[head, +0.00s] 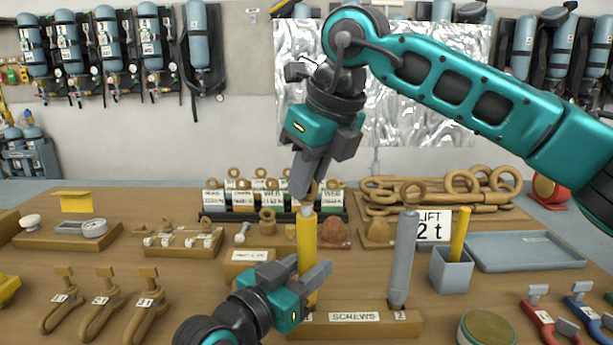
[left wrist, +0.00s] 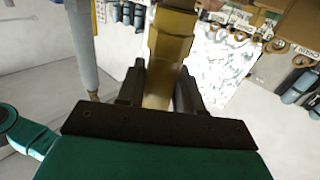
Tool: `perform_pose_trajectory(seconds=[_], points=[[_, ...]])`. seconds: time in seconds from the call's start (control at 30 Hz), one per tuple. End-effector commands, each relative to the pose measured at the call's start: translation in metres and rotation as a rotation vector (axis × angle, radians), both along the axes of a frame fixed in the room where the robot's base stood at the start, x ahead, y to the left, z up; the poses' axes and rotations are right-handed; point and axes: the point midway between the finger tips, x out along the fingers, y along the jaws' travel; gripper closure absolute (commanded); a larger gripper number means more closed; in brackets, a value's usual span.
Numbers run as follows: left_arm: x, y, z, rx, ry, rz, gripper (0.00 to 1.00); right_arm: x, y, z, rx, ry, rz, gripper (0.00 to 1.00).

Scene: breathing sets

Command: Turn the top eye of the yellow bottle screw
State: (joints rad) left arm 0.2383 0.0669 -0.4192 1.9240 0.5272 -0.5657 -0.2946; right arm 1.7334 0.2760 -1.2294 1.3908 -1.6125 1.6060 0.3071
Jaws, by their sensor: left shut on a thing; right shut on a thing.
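The yellow bottle screw (head: 307,240) stands upright at the left end of the wooden block labelled SCREWS (head: 360,317). My left gripper (head: 318,279) is shut on its lower body; the left wrist view shows the yellow body (left wrist: 170,50) between the two fingers. My right gripper (head: 307,196) points down from above and is shut at the top of the screw, on its top eye, which the fingers mostly hide. A grey bottle screw (head: 403,258) with a wooden-coloured eye stands upright at the right end of the block.
A grey cup (head: 451,272) with a yellow stick and a blue-grey tray (head: 525,251) are to the right. A rack of labelled eyes (head: 270,205) stands behind. Wooden shackles (head: 103,303) lie front left.

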Motion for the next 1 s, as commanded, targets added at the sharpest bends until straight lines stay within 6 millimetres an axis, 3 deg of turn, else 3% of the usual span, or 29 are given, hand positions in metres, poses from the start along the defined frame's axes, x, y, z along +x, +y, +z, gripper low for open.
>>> perform_pose_trajectory(seconds=[0.37,1.0], points=[[0.0003,0.0004,-0.001,0.003,0.002,0.001,1.0,0.0,-0.0001,-0.0001,0.0,0.003,0.105,1.0],[0.0001,0.0003,-0.0009,0.001,0.002,0.0,1.0,0.0001,0.0007,-0.0008,-0.004,0.01,0.677,1.0]])
